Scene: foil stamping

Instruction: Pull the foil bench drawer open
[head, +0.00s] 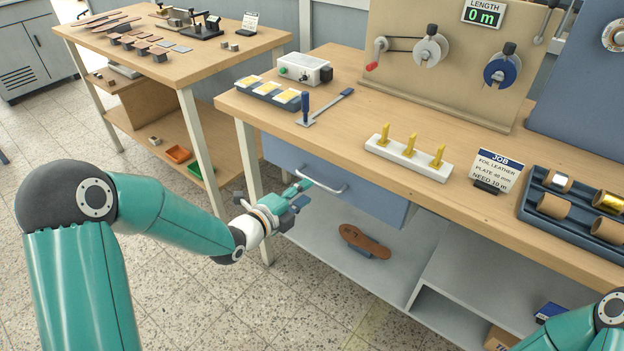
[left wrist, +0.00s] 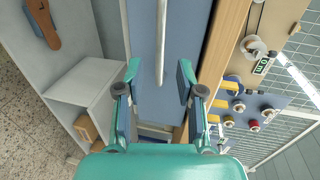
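The foil bench drawer (head: 370,190) has a blue-grey front under the wooden benchtop. No drawer interior shows, and the front looks shut or nearly so. Its pale bar handle (head: 325,187) is on the front and also shows in the left wrist view (left wrist: 161,45). My left gripper (head: 303,190) is at the handle's left end in the head view. In the left wrist view its fingers (left wrist: 158,72) are apart, with the handle lined up in the gap between them. I cannot tell whether they touch it. My right gripper is out of view; only part of that arm shows.
On the benchtop (head: 350,130) stand a white holder with yellow pegs (head: 408,158), a job sign (head: 495,168) and a foil roll tray (head: 590,222). A brown leather piece (head: 365,242) lies on the shelf below. The floor before the drawer is clear.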

